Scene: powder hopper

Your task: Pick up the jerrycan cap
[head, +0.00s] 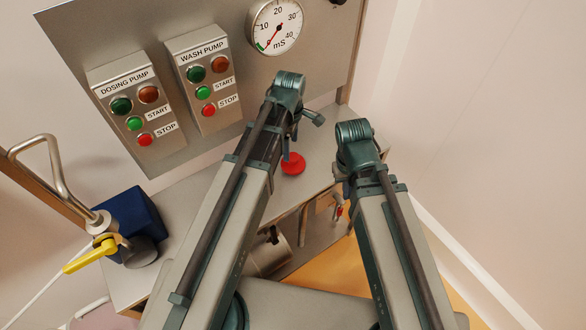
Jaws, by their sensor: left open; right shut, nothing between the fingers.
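The red round cap (293,164) lies on the grey worktop, a little right of the picture's middle. I take it to be the jerrycan cap. My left gripper (292,147) is open and reaches down over the worktop close to the cap, just above it in the picture. I cannot tell whether its fingers touch the cap, and my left forearm partly hides them. My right gripper (340,207) is shut and empty, to the right of the cap near the worktop's front edge, and mostly hidden by its own wrist. No jerrycan can be made out for certain.
Behind the worktop (205,178) stands a panel with a dosing pump box (133,105), a wash pump box (203,80) and a round gauge (276,27). At left are a blue block (128,212), a bent metal pipe (52,160) and a yellow lever (90,256). A wall closes the right side.

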